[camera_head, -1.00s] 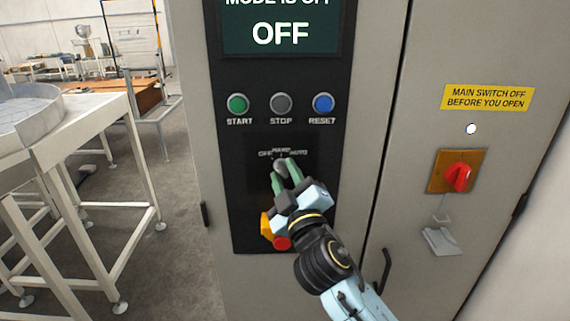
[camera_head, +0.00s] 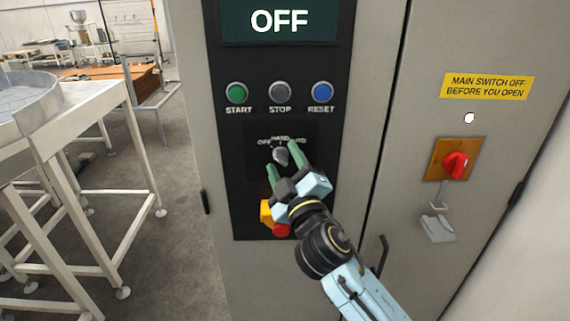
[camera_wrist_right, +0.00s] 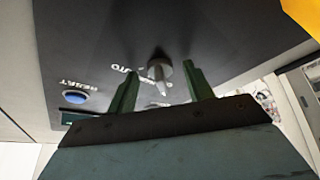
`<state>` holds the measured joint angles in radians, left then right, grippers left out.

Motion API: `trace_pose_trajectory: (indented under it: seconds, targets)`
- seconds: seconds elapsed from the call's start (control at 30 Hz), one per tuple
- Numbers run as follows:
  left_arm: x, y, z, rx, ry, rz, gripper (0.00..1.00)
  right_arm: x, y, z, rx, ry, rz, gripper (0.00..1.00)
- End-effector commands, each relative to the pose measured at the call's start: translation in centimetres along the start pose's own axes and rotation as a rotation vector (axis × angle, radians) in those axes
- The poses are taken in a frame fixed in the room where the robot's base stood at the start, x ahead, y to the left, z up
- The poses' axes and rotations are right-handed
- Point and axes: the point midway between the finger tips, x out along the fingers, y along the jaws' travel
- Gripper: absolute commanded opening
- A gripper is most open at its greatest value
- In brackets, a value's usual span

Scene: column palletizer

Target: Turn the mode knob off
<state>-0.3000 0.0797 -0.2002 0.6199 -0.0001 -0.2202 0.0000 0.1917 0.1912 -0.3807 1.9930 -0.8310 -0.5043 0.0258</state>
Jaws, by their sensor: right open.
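The mode knob (camera_head: 281,156) is a small grey knob on the black panel, below the printed words OFF, HAND and AUTO. Its pointer shows in the right wrist view (camera_wrist_right: 160,76), between the fingers. My right gripper (camera_head: 284,170) is open, with one green fingertip on each side of the knob and a gap to each. In the right wrist view the fingers (camera_wrist_right: 160,84) stand apart and hold nothing. The display (camera_head: 279,22) above reads OFF. My left gripper is not in view.
A row of green START (camera_head: 237,92), grey STOP (camera_head: 280,91) and blue RESET (camera_head: 322,91) buttons sits above the knob. A red button on a yellow base (camera_head: 267,212) is just below my gripper. A red main switch (camera_head: 455,165) is on the right door.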

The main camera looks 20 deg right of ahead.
Motion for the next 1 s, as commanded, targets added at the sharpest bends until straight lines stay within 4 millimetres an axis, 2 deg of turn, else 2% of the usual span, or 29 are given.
trace_pose_trajectory:
  seconds: [0.17, 0.27, 0.7, 0.83, 1.0]
  targets:
    - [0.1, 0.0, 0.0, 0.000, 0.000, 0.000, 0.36, -0.3, -0.1, 0.0, 0.001, 0.000, -0.001, 0.51]
    - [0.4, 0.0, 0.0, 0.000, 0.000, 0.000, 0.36, -1.4, -0.2, 0.1, 0.002, -0.001, -0.002, 0.51]
    - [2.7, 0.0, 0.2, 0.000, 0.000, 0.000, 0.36, -10.5, -0.3, 0.2, 0.002, -0.002, -0.003, 0.51]
    - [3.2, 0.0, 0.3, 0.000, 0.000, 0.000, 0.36, -12.2, -0.2, 0.1, 0.000, -0.001, -0.001, 0.51]
    - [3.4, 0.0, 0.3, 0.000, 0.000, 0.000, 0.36, -13.3, -0.1, 0.1, 0.001, -0.001, -0.001, 0.51]
